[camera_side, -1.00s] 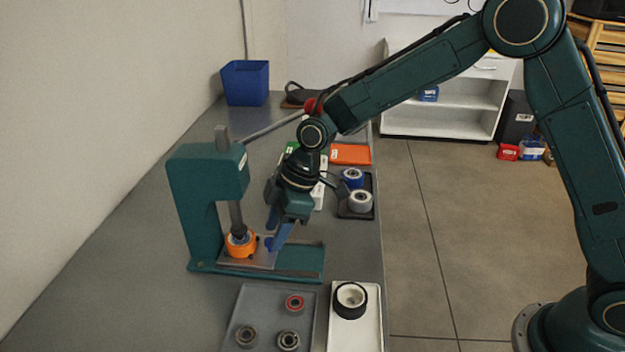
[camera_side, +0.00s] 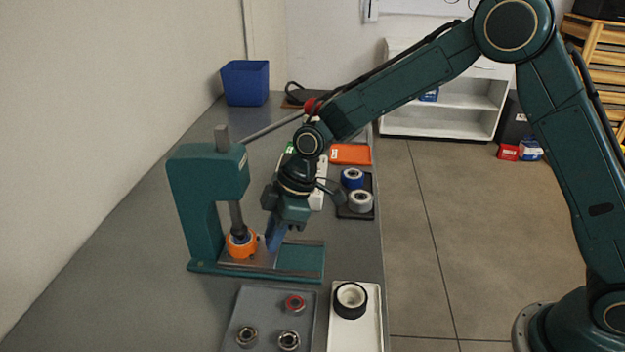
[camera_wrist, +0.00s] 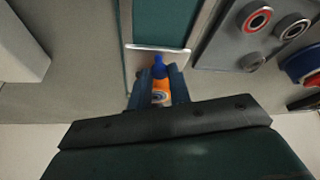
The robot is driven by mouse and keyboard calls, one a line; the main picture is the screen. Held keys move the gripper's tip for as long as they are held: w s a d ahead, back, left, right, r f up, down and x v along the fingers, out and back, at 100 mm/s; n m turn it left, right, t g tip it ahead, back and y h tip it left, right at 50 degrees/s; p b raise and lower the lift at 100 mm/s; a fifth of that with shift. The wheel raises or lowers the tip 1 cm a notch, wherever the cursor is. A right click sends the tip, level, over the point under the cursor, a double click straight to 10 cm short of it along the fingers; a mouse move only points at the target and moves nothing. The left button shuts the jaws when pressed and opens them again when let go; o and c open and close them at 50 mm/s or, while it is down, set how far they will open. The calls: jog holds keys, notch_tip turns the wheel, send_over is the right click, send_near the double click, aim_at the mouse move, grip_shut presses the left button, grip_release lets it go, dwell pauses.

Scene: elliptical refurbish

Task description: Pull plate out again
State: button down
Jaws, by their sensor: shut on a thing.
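The flat metal plate (camera_side: 262,258) lies on the base of the green press (camera_side: 207,185). My gripper (camera_side: 273,243) points down at the plate's right end, beside the orange part. In the wrist view my gripper's fingers (camera_wrist: 161,82) are shut on a blue knob (camera_wrist: 158,68) at the plate (camera_wrist: 141,56). The orange part (camera_wrist: 160,88) shows between the fingers. The fingertips' contact is partly hidden.
A grey tray (camera_side: 262,325) with several bearings lies in front of the press. A white tray (camera_side: 368,325) holds a black-and-white ring (camera_side: 350,300). A dark tray (camera_side: 347,212) with blue and grey wheels is at the right. The press base is clear right of the plate.

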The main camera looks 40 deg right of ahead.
jog(key=s+d, duration=0.7)
jog(key=shift+s+d, duration=0.3)
jog(key=shift+d, duration=0.05)
jog(key=c, duration=1.3)
grip_release()
jog(key=shift+r, duration=0.15)
jog(key=shift+d+r, duration=0.1)
jog(key=shift+r, duration=0.05)
jog(key=v, duration=1.3)
jog(key=shift+s, duration=0.15)
jog(key=shift+d+r, duration=0.15)
jog(key=shift+d, duration=0.05)
